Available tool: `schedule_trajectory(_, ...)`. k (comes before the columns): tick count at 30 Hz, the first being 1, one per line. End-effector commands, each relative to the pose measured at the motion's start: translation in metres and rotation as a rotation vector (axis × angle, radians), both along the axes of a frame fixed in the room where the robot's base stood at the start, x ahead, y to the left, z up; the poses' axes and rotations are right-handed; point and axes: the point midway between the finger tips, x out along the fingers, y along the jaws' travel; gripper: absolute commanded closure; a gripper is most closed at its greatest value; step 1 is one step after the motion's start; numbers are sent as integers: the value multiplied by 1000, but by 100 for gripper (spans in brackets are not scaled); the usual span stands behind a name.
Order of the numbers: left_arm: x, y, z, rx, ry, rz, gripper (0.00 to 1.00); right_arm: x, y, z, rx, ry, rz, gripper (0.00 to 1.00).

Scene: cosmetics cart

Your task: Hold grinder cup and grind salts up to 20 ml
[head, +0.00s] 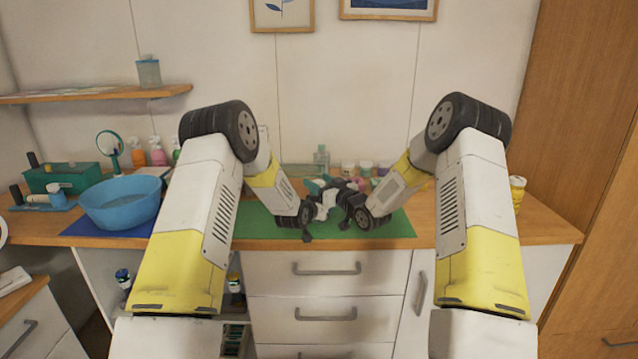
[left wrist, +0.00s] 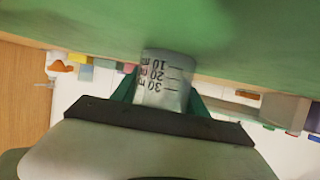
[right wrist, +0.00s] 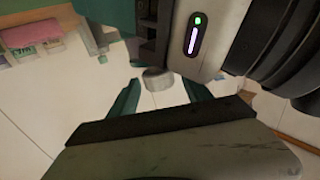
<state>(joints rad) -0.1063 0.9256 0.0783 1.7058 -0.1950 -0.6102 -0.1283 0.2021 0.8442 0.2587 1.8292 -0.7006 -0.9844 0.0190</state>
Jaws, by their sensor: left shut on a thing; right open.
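A clear grinder cup (left wrist: 165,72) with printed marks 10, 20 and 30 shows in the left wrist view, upside down in that picture. My left gripper (left wrist: 163,92) is shut on it, with a green finger on each side. I cannot tell the level of salt inside. In the right wrist view a small grey round knob (right wrist: 157,78) lies in the gap just beyond my open right gripper (right wrist: 160,90); I cannot tell whether the fingers touch it. In the head view both grippers meet close together above the green mat (head: 267,228), and my arms largely hide the grinder.
A blue basin (head: 122,205) stands on a blue mat at the left, near a green box (head: 65,178) and pump bottles. Small jars (head: 366,168) and a clear bottle (head: 321,160) stand behind the grippers. A yellow jar (head: 517,190) is at the right of the wooden counter.

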Motion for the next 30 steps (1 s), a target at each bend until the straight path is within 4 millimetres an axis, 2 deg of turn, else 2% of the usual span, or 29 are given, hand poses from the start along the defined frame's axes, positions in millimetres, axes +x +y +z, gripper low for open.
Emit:
schedule_trajectory(7, -1, 0, -2, 1, 3, -1, 96, 0, 0, 0, 0, 0, 0, 44)
schedule_trajectory(15, -1, 0, -1, 1, 3, -1, 96, 0, 0, 0, 0, 0, 0, 98)
schedule_trajectory(16, -1, 0, -1, 1, 3, -1, 96, 0, 0, 0, 0, 0, 0, 100)
schedule_trajectory(30, -1, -1, -1, 1, 3, -1, 96, 0, 1, 0, 1, 0, -134, 100)
